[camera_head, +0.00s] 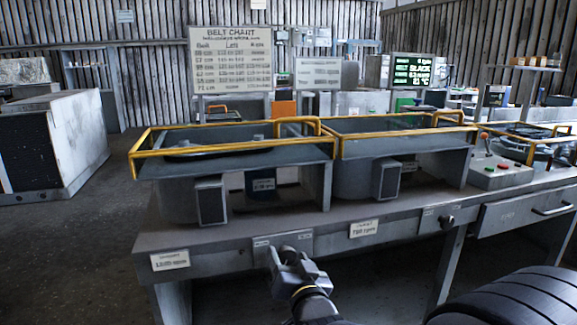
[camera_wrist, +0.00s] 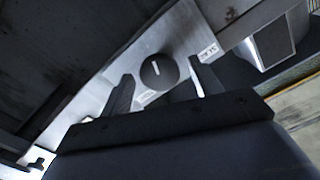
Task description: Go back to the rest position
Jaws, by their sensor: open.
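My gripper (camera_head: 290,257) is at the front edge of the bench, in front of a small light switch panel (camera_head: 262,251) below the left blower housing. In the wrist view my gripper (camera_wrist: 161,70) has its two fingers spread apart and empty. A round dark knob (camera_wrist: 158,77) with a white mark shows between the fingers, on a pale metal plate (camera_wrist: 184,28). The fingers look apart from the knob on both sides, though the distance to it is hard to tell. In the head view my gripper hides this knob.
Two blower housings with yellow guard rails (camera_head: 235,148) stand on the grey bench (camera_head: 200,236). Another knob (camera_head: 446,220) sits on the front edge further right, near a drawer (camera_head: 527,211). A control box (camera_head: 497,172) with buttons stands at the right. Open floor (camera_head: 70,250) lies to the left.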

